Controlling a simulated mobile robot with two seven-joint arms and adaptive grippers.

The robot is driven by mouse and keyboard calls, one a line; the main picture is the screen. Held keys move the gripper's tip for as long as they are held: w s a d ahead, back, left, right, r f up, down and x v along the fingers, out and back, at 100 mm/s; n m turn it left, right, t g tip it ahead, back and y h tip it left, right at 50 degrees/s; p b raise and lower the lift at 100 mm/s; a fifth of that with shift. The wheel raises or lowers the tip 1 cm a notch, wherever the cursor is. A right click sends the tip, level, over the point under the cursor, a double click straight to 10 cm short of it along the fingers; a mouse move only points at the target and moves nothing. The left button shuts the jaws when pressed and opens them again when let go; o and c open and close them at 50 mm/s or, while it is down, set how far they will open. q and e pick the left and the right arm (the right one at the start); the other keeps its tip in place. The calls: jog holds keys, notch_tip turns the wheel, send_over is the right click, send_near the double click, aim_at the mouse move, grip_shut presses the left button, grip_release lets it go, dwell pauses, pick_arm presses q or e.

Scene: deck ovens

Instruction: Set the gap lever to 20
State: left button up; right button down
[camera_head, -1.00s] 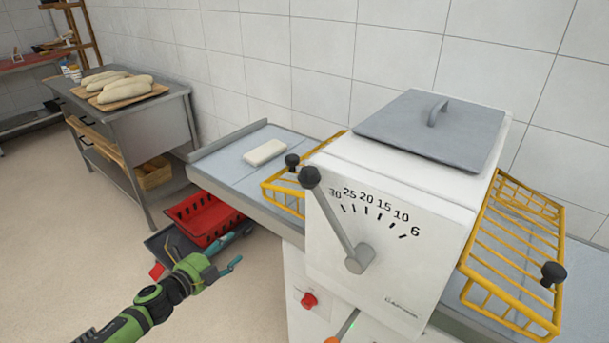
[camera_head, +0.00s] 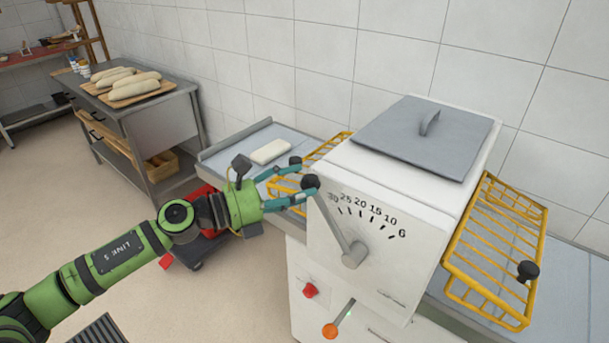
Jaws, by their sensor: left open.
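The gap lever (camera_head: 333,221) is a grey bar with a black knob (camera_head: 310,182) on the white front of the dough sheeter (camera_head: 400,205). It points up and left, at or just past the 30 end of the printed scale (camera_head: 368,212), which runs from 30 down to 6. The 20 mark lies to the right of the lever. My left gripper (camera_head: 298,186) is open at the knob, its two blue-tipped fingers reaching toward it from the left. I cannot tell whether they touch it. My right gripper is out of view.
Yellow wire guards (camera_head: 497,250) flank the machine. A dough piece (camera_head: 270,151) lies on the left conveyor (camera_head: 225,150). A red knob (camera_head: 310,290) and an orange-knobbed lever (camera_head: 330,331) sit lower on the front. A steel table (camera_head: 150,110) with loaves stands back left.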

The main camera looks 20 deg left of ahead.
pick_arm(q)
jog(key=shift+w+d+r, duration=0.2)
jog(key=shift+w+d, duration=0.2)
jog(key=shift+d, duration=0.05)
jog(key=shift+w+d+f+p, duration=0.25)
jog(key=shift+w+p, duration=0.05)
grip_shut()
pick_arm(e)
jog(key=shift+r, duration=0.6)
pick_arm(q)
jog(key=shift+a, duration=0.1)
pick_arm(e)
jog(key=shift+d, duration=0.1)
